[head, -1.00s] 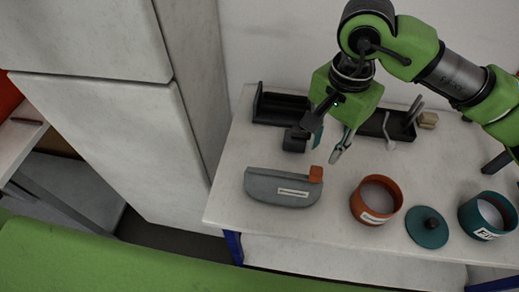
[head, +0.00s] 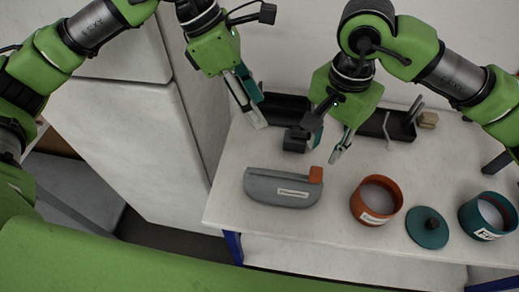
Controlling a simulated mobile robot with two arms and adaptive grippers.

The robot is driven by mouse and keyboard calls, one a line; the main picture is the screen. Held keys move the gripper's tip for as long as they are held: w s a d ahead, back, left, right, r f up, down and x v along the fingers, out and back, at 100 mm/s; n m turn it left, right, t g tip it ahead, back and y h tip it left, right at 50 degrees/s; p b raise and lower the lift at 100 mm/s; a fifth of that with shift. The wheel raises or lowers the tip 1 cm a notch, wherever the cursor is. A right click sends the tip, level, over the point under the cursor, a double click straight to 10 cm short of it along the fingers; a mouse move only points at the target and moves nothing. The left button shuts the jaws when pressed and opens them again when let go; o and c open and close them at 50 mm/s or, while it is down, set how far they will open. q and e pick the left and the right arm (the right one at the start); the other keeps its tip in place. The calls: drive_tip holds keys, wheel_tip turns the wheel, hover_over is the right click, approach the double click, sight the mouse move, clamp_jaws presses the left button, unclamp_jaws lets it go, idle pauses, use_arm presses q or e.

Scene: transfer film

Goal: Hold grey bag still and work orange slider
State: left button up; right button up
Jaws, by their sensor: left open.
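The grey bag (head: 265,187) lies on the white table near its front left part, with a white label on its front. The orange slider (head: 316,174) sits at the bag's right end, on its top edge. My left gripper (head: 257,112) is open and empty, above the table's back left, behind and above the bag and apart from it. My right gripper (head: 326,142) looks open, with its fingers apart and nothing seen between them. It hangs behind and above the orange slider, not touching it as far as I can tell.
An orange pot (head: 398,196), a teal lid (head: 427,229) and a teal pot (head: 474,221) stand to the right of the bag. Dark trays (head: 284,104) and a small dark block (head: 295,141) are behind. The table (head: 229,197) is clear left of the bag.

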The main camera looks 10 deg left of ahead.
sight(260, 181)
use_arm(q)
drive_tip(key=s+f+m+y, duration=0.1)
drive_tip(key=f, duration=0.3)
drive_tip(key=d+f+m+y, duration=0.1)
drive_tip(key=f+y, duration=0.1)
drive_tip(key=f, duration=0.2)
drive_tip(key=s+f+m+y, duration=0.1)
drive_tip(key=f+y, duration=0.1)
drive_tip(key=f, duration=0.2)
drive_tip(key=shift+s+d+f, duration=0.3)
drive_tip(key=shift+s+f, duration=0.05)
wheel_tip(260, 181, down, 14)
drive_tip(key=shift+r, duration=0.25)
drive_tip(key=shift+c, duration=0.3)
